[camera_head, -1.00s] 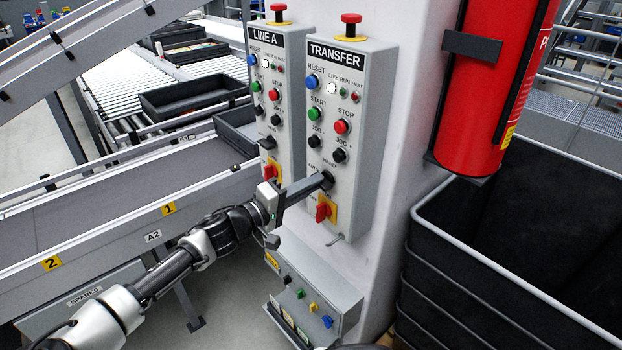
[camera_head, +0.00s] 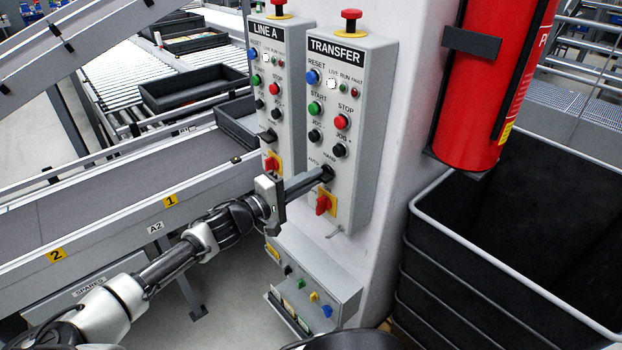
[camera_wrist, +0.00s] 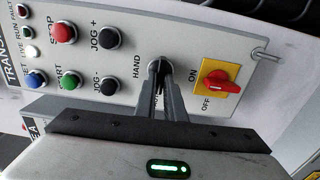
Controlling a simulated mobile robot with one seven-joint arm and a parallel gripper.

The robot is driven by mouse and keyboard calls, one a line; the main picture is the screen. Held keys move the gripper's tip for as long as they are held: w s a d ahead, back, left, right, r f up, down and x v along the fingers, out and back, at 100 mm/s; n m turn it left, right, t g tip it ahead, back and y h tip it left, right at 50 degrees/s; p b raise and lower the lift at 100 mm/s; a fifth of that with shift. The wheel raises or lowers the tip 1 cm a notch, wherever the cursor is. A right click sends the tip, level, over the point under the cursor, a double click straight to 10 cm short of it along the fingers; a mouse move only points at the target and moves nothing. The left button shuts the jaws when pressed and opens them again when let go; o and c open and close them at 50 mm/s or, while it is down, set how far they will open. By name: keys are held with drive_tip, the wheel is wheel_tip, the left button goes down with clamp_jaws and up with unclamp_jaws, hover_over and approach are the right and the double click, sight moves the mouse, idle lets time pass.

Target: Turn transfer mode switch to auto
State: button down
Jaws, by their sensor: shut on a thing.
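The TRANSFER panel (camera_head: 374,130) is a grey box on a pale column, also close up and turned sideways in the wrist view (camera_wrist: 196,40). My gripper (camera_head: 322,175) reaches in from the lower left. Its fingers (camera_wrist: 159,78) are shut on the switch knob and hide much of it, so its exact angle is hard to tell. The other label is mostly covered by the fingers in the wrist view.
A red rotary ON/OFF switch on a yellow plate (camera_head: 326,204) sits just below the fingers. The LINE A panel (camera_head: 286,110) is close on the left. A fire extinguisher (camera_head: 490,90) and a black bin (camera_head: 500,230) are at the right. A conveyor (camera_head: 110,205) lies left.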

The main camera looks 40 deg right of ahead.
drive_tip(key=c, duration=1.8)
unclamp_jaws()
drive_tip(key=shift+c, duration=0.2)
drive_tip(key=s+a+b, duration=0.1)
drive_tip(key=a, duration=1.6)
drive_tip(key=shift+s+a, duration=0.2)
drive_tip(key=shift+d, duration=0.1)
